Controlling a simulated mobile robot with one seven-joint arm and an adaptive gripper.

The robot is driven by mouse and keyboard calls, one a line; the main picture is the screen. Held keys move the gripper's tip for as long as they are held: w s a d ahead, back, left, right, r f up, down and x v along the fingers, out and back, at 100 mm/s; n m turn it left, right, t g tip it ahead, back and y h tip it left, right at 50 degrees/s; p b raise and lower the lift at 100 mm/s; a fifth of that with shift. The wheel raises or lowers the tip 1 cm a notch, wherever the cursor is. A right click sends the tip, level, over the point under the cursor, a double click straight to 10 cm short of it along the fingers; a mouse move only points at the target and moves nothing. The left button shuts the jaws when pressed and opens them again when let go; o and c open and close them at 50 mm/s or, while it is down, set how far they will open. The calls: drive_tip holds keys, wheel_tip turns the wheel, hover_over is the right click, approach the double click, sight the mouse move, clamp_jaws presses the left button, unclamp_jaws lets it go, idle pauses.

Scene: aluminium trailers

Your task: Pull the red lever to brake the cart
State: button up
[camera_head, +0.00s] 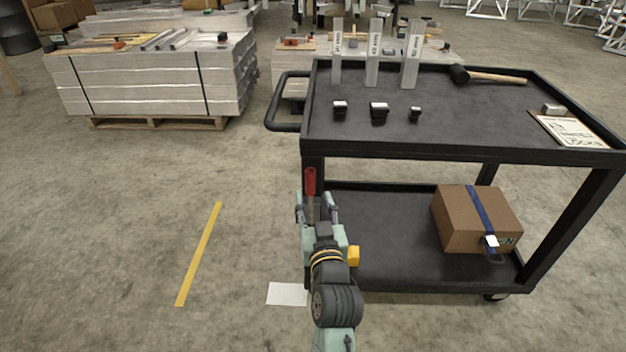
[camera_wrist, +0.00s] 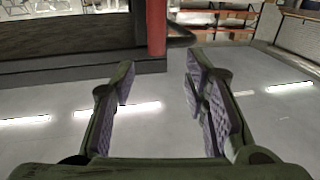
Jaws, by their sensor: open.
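The red lever (camera_head: 310,181) stands upright at the near left leg of the black cart (camera_head: 450,155), with a grey part below its red grip. In the wrist view the red lever (camera_wrist: 156,28) shows at the top, centred between my fingers and beyond their tips. My gripper (camera_head: 317,208) is open, with its fingers to either side of the lever's lower part in the head view. In the wrist view my gripper (camera_wrist: 160,80) has nothing between its pads. Whether a finger touches the lever cannot be told.
The cart's top holds three metal profiles (camera_head: 373,52), small black clamps (camera_head: 378,112), a mallet (camera_head: 490,76) and a clipboard (camera_head: 570,130). A cardboard box (camera_head: 462,222) sits on the lower shelf.

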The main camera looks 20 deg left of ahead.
sight(311, 180)
drive_tip(key=p+x, duration=0.1)
drive_tip(key=x, duration=0.2)
drive_tip(key=p+x, duration=0.1)
drive_tip(key=x, duration=0.3)
drive_tip(key=p+x, duration=0.1)
drive_tip(key=x, duration=0.2)
drive_tip(key=shift+w+d+f, duration=0.1)
drive_tip(key=shift+w+f, duration=0.25)
drive_tip(key=shift+w, duration=0.1)
drive_tip(key=shift+c, duration=0.2)
clamp_jaws()
